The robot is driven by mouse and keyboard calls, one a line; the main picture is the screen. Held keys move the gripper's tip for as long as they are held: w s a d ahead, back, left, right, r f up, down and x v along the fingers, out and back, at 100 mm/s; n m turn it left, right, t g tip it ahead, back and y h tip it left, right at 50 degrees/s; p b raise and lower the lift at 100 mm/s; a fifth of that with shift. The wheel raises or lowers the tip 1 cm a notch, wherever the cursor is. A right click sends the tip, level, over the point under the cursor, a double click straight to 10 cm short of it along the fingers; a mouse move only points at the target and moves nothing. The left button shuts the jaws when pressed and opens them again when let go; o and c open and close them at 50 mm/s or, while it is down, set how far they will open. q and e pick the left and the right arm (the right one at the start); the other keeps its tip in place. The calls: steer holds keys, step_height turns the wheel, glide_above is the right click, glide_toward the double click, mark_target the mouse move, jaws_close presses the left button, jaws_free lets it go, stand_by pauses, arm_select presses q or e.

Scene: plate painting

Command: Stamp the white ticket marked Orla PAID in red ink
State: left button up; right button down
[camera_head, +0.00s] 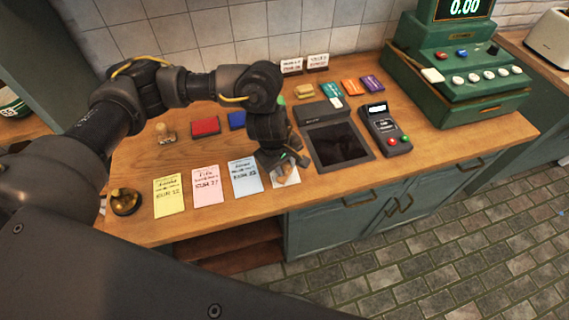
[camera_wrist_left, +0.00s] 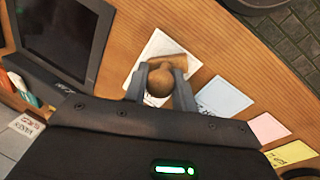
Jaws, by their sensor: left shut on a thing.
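My left gripper (camera_head: 287,160) is shut on a wooden stamp (camera_head: 291,178) over the white ticket (camera_head: 278,184) near the counter's front edge. In the left wrist view, the gripper (camera_wrist_left: 160,88) has its fingers on either side of the stamp's round handle (camera_wrist_left: 158,82). The stamp's block covers part of the white ticket (camera_wrist_left: 158,45). I cannot tell whether the stamp touches the paper, and the ticket's name is hidden or unreadable. A red ink pad (camera_head: 205,126) lies farther back, left of the gripper. My right gripper is not in view.
Blue (camera_head: 246,177), pink (camera_head: 208,185) and yellow (camera_head: 168,196) tickets lie left of the white one. Another stamp (camera_head: 166,134) and a blue ink pad (camera_head: 237,121) stand behind. A dark tray (camera_head: 366,153), card reader (camera_head: 386,130) and green till (camera_head: 465,75) are right.

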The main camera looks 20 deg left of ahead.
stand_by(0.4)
arm_select(q)
steer(key=shift+a+r+p, duration=0.1)
steer(key=shift+r+p, duration=0.5)
steer(key=shift+r, duration=0.15)
steer(key=shift+w+d+p+v, duration=0.15)
steer(key=shift+p+v, duration=0.4)
steer(key=shift+v, duration=0.35)
steer(key=shift+w+d+p+v, duration=0.15)
steer(key=shift+p+v, duration=0.35)
steer(key=shift+v, duration=0.35)
steer(key=shift+w+d+p+v, duration=0.15)
steer(key=shift+p+v, duration=0.4)
steer(key=shift+v, duration=0.35)
steer(key=shift+r, duration=0.1)
steer(key=shift+a, duration=0.15)
